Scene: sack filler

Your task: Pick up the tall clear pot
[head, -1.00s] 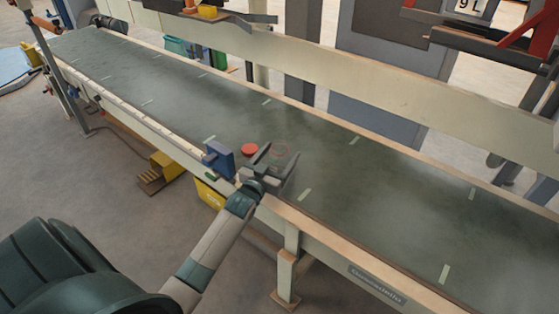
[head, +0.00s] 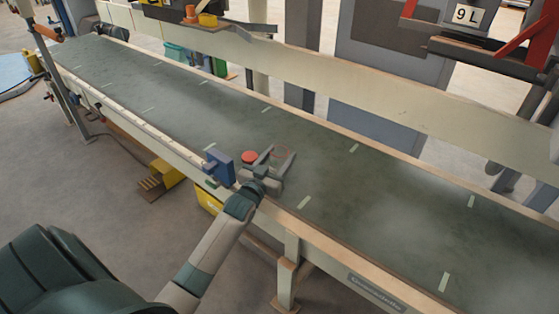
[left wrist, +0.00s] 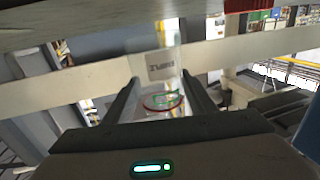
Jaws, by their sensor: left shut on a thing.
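My right gripper is not in view.
A red disc (head: 249,157) and a blue block (head: 222,167) are just left of my gripper at the belt's near edge. The long dark belt (head: 400,205) is otherwise largely clear, with pale tape marks. A cream beam (head: 380,85) runs along its far side.

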